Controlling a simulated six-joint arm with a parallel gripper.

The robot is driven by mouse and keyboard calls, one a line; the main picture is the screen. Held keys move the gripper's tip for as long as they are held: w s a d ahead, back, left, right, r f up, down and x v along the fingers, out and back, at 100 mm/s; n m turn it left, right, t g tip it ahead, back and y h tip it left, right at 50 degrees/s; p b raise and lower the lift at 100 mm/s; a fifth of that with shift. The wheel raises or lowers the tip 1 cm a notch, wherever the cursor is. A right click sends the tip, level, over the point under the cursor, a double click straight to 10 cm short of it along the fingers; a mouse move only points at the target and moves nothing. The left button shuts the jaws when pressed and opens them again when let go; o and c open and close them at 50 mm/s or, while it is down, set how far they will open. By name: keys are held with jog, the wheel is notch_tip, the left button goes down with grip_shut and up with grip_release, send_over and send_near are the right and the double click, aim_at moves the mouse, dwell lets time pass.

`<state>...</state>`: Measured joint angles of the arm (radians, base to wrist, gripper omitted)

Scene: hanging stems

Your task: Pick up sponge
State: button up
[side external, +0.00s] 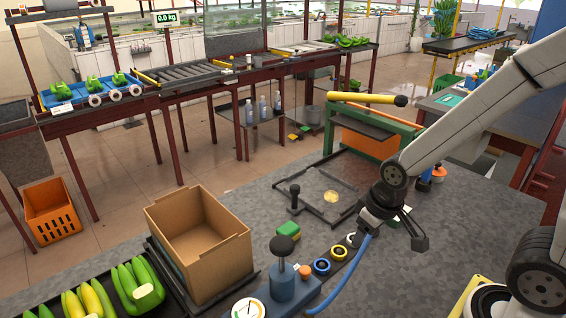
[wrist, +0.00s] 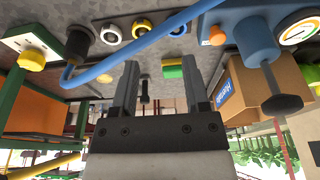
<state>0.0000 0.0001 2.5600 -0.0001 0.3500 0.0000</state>
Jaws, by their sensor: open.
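The sponge (side external: 289,231) is a small block, green on top with a yellow layer below. It lies on the grey speckled worktop, between the cardboard box and the row of fittings. In the wrist view the sponge (wrist: 172,71) shows upside down, between the two fingers and farther off. My gripper (side external: 405,230) is above the worktop to the right of the sponge, clearly apart from it. In the wrist view my gripper (wrist: 163,76) has its fingers spread with nothing held between them.
An open cardboard box (side external: 200,248) stands left of the sponge. A blue pump with a black knob (side external: 283,265), ring fittings (side external: 321,267) and a blue hose (side external: 345,280) lie in front. A black upright handle (side external: 294,197) stands behind. Bare worktop lies around the sponge's back side.

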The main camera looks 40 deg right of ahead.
jog(key=o, duration=0.6)
jog(key=shift+c, duration=0.2)
jog(key=m+g+y, duration=0.1)
jog(key=m+g, duration=0.1)
jog(key=m, duration=1.5)
send_over(291, 226)
jog(key=s, duration=0.1)
notch_tip(291, 226, down, 6)
jog(key=shift+r, duration=0.1)
jog(key=shift+w+f+m+g, duration=0.3)
jog(key=shift+w+f+m, duration=0.05)
jog(key=shift+w+m, duration=0.15)
